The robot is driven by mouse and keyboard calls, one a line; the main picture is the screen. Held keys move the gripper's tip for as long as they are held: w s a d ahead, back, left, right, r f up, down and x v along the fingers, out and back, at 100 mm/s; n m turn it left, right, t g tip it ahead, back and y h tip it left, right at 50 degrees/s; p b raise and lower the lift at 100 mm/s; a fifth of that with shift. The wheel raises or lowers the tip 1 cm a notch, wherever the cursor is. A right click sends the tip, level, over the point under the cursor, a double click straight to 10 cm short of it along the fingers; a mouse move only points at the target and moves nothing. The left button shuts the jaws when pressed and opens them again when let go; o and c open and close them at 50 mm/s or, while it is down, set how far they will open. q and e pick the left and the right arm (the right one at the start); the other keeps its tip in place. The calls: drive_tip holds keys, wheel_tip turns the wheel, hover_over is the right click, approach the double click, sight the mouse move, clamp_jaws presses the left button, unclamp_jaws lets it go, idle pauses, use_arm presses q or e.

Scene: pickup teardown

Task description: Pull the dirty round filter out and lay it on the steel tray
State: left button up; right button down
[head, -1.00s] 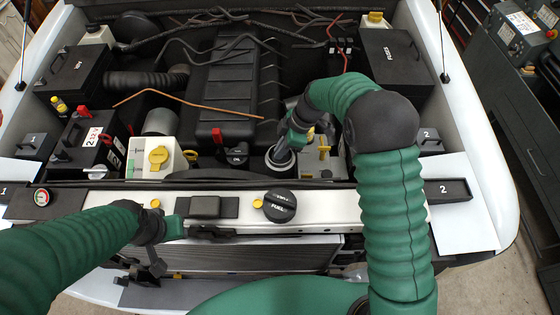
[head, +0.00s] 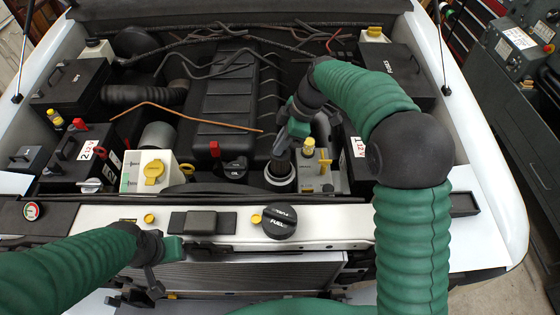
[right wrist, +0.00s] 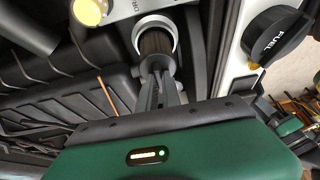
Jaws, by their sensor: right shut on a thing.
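The round filter (head: 281,163) is a dark, ribbed cylinder standing partly above its pale round housing (head: 280,180) in the engine bay. In the right wrist view the filter (right wrist: 156,43) shows dark pleats, with the lower end inside the light ring of the housing (right wrist: 153,28). My right gripper (head: 285,147) is shut on the filter's top; its fingers also show in the right wrist view (right wrist: 161,88). My left gripper (head: 157,274) hangs by the front crossbar, its fingers too dark and small to read. I cannot make out the steel tray for sure.
The black fuel cap (head: 279,222) sits on the pale front crossbar (head: 330,222). A yellow T-handle (head: 325,163) and yellow cap (head: 309,145) stand close right of the filter. The oil cap (head: 236,169) is close left. A copper rod (head: 185,110) lies across the bay.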

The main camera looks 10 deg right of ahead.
drive_tip(key=shift+s+r, duration=0.1)
drive_tip(key=shift+r, duration=0.75)
drive_tip(key=shift+w+r+p, duration=0.2)
drive_tip(key=shift+r+p, duration=0.65)
drive_tip(key=shift+r, duration=0.2)
wheel_tip(320, 180, up, 4)
drive_tip(key=p, duration=0.3)
drive_tip(key=shift+s, duration=0.15)
drive_tip(key=shift+r+p, duration=0.55)
drive_tip(key=shift+r, duration=0.35)
drive_tip(key=shift+f, duration=0.1)
